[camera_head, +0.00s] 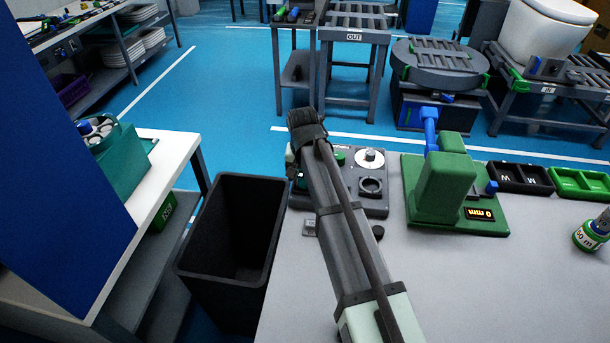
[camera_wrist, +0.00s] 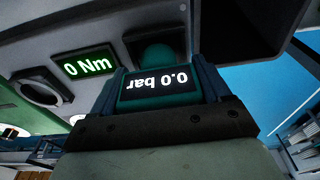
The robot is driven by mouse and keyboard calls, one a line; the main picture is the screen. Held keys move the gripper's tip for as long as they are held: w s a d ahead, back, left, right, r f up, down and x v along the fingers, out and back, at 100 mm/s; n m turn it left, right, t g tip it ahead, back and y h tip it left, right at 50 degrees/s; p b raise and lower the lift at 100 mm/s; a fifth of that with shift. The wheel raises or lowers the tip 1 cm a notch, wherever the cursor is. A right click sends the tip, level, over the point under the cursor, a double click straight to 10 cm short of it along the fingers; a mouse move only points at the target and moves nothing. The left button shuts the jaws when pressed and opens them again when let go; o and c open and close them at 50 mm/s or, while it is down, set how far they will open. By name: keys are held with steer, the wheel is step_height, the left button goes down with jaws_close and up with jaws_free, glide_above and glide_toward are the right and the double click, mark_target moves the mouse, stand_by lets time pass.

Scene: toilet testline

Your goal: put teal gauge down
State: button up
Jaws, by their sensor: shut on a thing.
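The teal gauge (camera_wrist: 135,100) shows in the wrist view, with a lit "0.0 bar" display that reads upside down and a rounded teal part beyond it. My gripper (camera_wrist: 162,82) is shut on it, one finger on each side. It is close to the grey test panel (camera_wrist: 70,27), which bears a green-lit "0 Nm" display (camera_wrist: 84,63). In the head view, my arm largely hides the gripper and gauge, over the left part of the grey panel (camera_head: 381,208). I cannot tell whether the gauge touches the panel.
A black open bin (camera_head: 228,185) stands left of the bench. A green gauge stand (camera_head: 445,185) with a "0 mm" display and black (camera_head: 520,178) and green (camera_head: 580,183) trays lie to the right. The front bench top (camera_head: 480,290) is clear.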

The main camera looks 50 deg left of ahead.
mark_target(304, 184)
steer(key=shift+f, duration=0.2)
steer(key=shift+f, duration=0.15)
steer(key=o, duration=1.1)
steer(key=r, duration=0.4)
steer(key=s+d+r, duration=0.1)
steer(key=r, duration=0.7)
steer(key=shift+s+d+r, duration=0.1)
steer(key=shift+s+d, duration=0.05)
